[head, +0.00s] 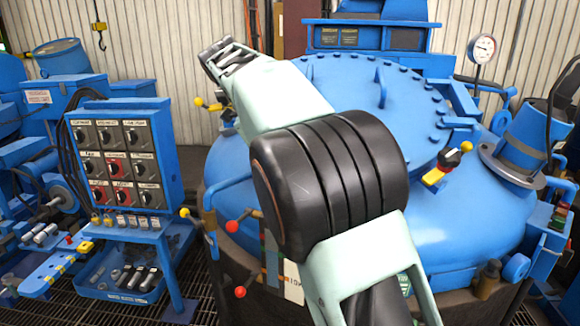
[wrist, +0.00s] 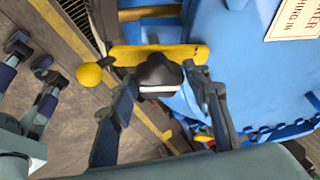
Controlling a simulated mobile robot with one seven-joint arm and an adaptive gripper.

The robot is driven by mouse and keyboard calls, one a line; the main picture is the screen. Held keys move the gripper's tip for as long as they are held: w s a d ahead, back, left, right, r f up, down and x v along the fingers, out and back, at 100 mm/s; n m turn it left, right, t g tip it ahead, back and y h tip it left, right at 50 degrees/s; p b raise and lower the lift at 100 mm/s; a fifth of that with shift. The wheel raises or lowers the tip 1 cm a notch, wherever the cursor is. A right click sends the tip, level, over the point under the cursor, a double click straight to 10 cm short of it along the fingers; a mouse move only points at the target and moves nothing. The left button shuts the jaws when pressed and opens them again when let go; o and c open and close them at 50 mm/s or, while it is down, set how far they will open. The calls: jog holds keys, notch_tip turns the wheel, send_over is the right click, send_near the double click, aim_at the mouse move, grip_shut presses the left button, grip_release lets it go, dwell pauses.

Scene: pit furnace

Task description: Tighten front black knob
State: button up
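In the wrist view a black knob (wrist: 160,75) with a white band sits on a yellow bracket (wrist: 170,54), with a yellow ball (wrist: 88,75) at its left end. My gripper (wrist: 160,82) is open, one finger on each side of this knob. I cannot tell whether either finger touches it. Another black knob (head: 452,158) stands on a yellow bracket on the lid's right side.
A blue control panel (head: 120,150) with several switches stands at the left, above a blue tray (head: 120,285). Red ball handles (head: 232,226) stick out from the furnace front. A pressure gauge (head: 484,48) rises at the right. A blue pipe stub (head: 530,135) stands below it.

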jog(key=shift+o, duration=0.8)
jog(key=v, duration=1.2)
jog(key=shift+d, duration=0.1)
